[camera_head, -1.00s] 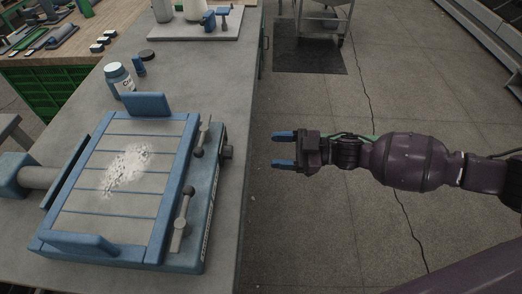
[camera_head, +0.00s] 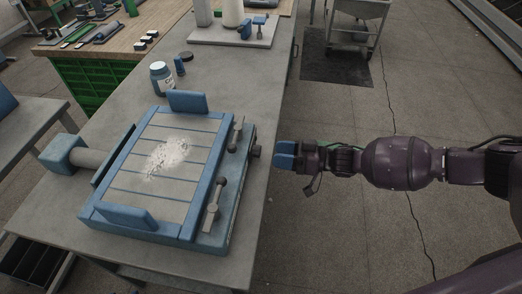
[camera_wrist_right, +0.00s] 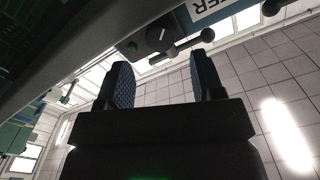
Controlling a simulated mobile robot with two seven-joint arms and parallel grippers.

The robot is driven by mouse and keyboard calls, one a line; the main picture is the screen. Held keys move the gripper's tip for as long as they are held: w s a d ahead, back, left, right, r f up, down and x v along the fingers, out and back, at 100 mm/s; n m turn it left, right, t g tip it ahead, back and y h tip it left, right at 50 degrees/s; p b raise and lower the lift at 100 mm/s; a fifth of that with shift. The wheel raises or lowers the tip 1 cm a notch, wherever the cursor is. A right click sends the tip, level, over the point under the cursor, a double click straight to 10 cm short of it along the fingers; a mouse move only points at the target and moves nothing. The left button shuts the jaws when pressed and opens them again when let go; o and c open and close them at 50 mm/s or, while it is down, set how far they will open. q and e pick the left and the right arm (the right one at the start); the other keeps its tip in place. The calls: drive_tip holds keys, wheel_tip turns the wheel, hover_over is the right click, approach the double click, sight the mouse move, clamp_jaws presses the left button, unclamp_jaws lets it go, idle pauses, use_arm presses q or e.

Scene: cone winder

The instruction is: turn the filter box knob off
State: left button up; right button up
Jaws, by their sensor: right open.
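The filter box (camera_head: 188,232) is a blue-framed flat box on the grey bench, with a slatted top and a pile of white powder. Its knob (camera_head: 257,151) is a small dark round stub on its right side. In the right wrist view the knob (camera_wrist_right: 159,34) shows as a dark disc with a light mark, beyond the fingertips and above them in the picture. My right gripper (camera_head: 284,154) is open and empty, just right of the knob and apart from it. Its two blue-padded fingers also show in the right wrist view (camera_wrist_right: 160,82). My left gripper is not in view.
Two ball-ended levers (camera_head: 214,200) lie along the box's right side. A white jar (camera_head: 162,77) and a tray (camera_head: 232,37) with bottles stand farther back on the bench. Open floor (camera_head: 330,230) lies right of the bench edge; a metal cart (camera_head: 354,32) stands behind.

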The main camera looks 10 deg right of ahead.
sight(262, 159)
drive_tip(key=x, duration=0.4)
drive_tip(key=shift+f, duration=0.1)
drive_tip(key=shift+x, duration=0.8)
drive_tip(key=c, duration=0.9)
